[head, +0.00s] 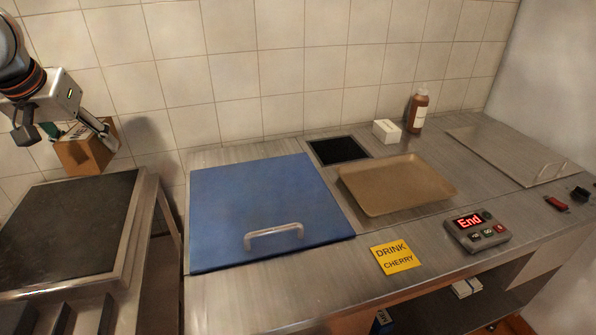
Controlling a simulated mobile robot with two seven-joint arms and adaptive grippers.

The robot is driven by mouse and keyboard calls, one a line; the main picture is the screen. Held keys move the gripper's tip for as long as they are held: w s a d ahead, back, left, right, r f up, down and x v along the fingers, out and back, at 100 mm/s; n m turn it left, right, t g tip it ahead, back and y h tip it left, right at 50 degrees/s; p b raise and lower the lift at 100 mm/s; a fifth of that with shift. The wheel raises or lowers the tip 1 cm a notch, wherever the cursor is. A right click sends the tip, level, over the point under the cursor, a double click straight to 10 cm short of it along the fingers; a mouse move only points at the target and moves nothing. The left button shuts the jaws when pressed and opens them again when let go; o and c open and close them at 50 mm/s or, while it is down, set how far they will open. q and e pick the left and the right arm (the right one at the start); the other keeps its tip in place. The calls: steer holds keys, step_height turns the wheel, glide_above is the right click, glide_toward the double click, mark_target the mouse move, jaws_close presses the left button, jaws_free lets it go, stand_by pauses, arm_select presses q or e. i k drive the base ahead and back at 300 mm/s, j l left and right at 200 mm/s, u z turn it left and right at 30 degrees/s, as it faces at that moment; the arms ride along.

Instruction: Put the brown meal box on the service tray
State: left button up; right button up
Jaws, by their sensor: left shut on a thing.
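The brown meal box (85,154) is at the upper left, tilted, in the air above the back of the dark griddle. My left gripper (68,133) comes in from the left and is shut on it, with fingers at both sides of its top. A white and green patch shows at the top of the box, partly hidden by the gripper. The service tray (395,185), tan and shallow, lies on the steel counter right of centre and is empty. My right gripper is not in view.
A blue lid (258,205) with a handle lies between box and tray. A sauce bottle (417,110) and white box (386,131) stand behind the tray. A yellow drink sign (395,257) and timer (477,230) lie in front. The griddle (70,225) is at left.

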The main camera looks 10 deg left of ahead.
mark_target(394, 185)
steer(key=i+l+z, duration=0.1)
steer(key=l, duration=0.35)
steer(key=i+l+z, duration=0.15)
steer(key=l, duration=0.25)
steer(key=i+l+z, duration=0.1)
steer(key=l, duration=0.35)
steer(key=i+l+z, duration=0.1)
steer(key=i+l, duration=0.15)
steer(key=l, duration=0.15)
steer(key=i+l+z, duration=0.15)
steer(key=l, duration=0.25)
steer(key=i, duration=0.05)
